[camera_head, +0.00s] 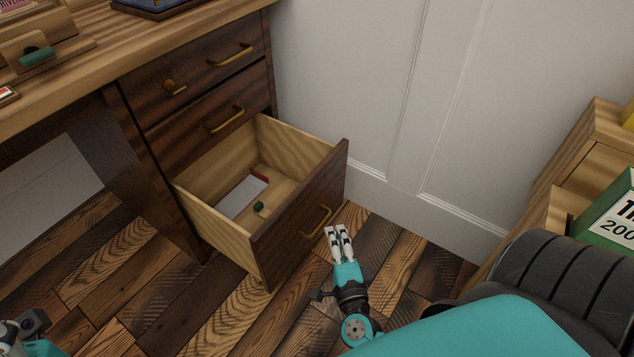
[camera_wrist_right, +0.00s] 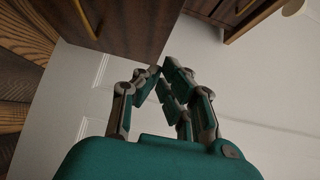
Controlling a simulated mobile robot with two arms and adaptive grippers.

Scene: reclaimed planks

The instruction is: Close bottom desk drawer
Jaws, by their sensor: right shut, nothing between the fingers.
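The bottom desk drawer (camera_head: 303,215) is pulled far out of the dark wooden desk, with its brass handle (camera_head: 316,221) on the front panel. My right gripper (camera_head: 336,230) is shut and empty, close to the right part of the drawer front, just beside the handle. Whether it touches the panel I cannot tell. In the right wrist view the gripper's fingers (camera_wrist_right: 165,75) come together near a dark wooden panel (camera_wrist_right: 115,25), seemingly the drawer front. Part of my left arm shows at the lower left corner of the head view, but its fingers do not.
Two upper drawers (camera_head: 215,113) are shut. A white panelled wall (camera_head: 370,90) stands behind. A wooden shelf (camera_head: 590,135) with a green box (camera_head: 612,215) is at the right.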

